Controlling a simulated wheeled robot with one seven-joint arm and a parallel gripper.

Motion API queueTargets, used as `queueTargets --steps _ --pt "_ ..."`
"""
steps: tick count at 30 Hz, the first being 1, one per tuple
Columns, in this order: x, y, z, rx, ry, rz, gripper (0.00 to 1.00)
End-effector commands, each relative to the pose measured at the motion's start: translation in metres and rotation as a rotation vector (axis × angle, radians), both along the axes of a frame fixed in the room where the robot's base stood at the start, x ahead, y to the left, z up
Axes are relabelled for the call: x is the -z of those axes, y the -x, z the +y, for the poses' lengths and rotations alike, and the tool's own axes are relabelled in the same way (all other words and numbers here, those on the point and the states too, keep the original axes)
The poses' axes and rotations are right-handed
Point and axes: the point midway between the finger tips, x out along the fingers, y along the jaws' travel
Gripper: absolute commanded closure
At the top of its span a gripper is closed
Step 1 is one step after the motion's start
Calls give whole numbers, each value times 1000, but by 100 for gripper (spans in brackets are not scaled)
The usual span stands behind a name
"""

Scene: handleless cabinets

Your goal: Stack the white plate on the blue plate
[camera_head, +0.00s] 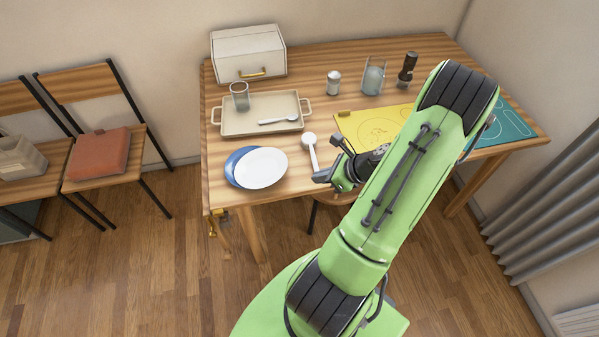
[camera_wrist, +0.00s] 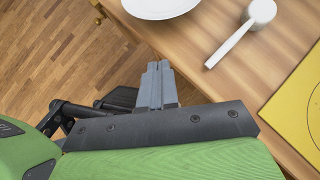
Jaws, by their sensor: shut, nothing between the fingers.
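The white plate (camera_head: 261,168) lies on top of the blue plate (camera_head: 233,165) near the table's front left corner. It sits off-centre to the right, so a crescent of blue shows along its left side. In the wrist view only the near part of the white plate (camera_wrist: 160,5) shows at the top edge, and the blue plate is not visible there. My gripper (camera_head: 322,177) is to the right of the plates, apart from them, by the table's front edge. In the wrist view its fingers (camera_wrist: 157,68) are together with nothing between them.
A white scoop (camera_head: 312,150) lies right of the plates. A tray (camera_head: 262,128) with a glass (camera_head: 240,96) and a spoon (camera_head: 278,120) is behind them. A yellow mat (camera_head: 371,127) lies to the right. A cream box (camera_head: 248,54) stands at the back left.

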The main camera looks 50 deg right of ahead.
Motion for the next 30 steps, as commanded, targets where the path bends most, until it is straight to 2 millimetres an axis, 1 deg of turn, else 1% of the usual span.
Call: queueTargets --steps 13,15,18,20,24,30 --pt "70 -64 21 -10 1 2 100" --pt "67 -78 25 -11 4 0 100" --pt "66 -91 29 -10 5 3 100" --pt "66 -96 31 -8 5 3 100" --pt "66 -101 32 -6 5 3 100" --pt "65 -100 32 -6 5 3 100"
